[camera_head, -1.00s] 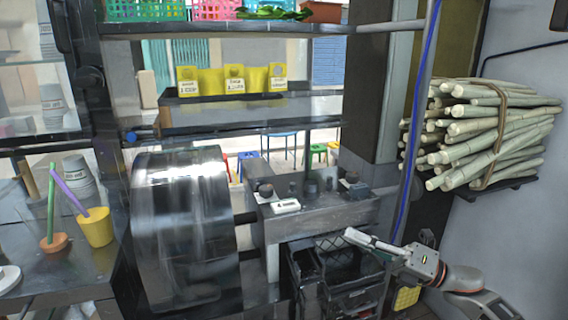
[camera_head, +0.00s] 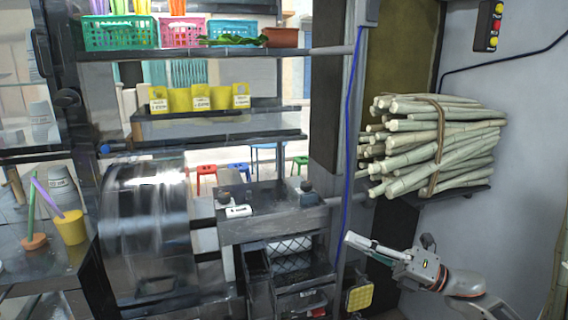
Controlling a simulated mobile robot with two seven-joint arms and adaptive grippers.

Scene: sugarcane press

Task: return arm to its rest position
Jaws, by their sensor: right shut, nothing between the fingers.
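My right arm (camera_head: 460,282) reaches in from the bottom right corner. My left gripper and arm are not in view. The press has a large shiny metal drum (camera_head: 148,235) at the lower left and a metal bench (camera_head: 262,212) beside it.
A strapped bundle of sugarcane (camera_head: 440,140) lies on a wall shelf above my right arm. A blue cable (camera_head: 347,150) hangs down a post left of it. Dark crates (camera_head: 290,260) stand under the bench. A yellow pad (camera_head: 359,298) is just below the gripper. Grey wall space is open at the right.

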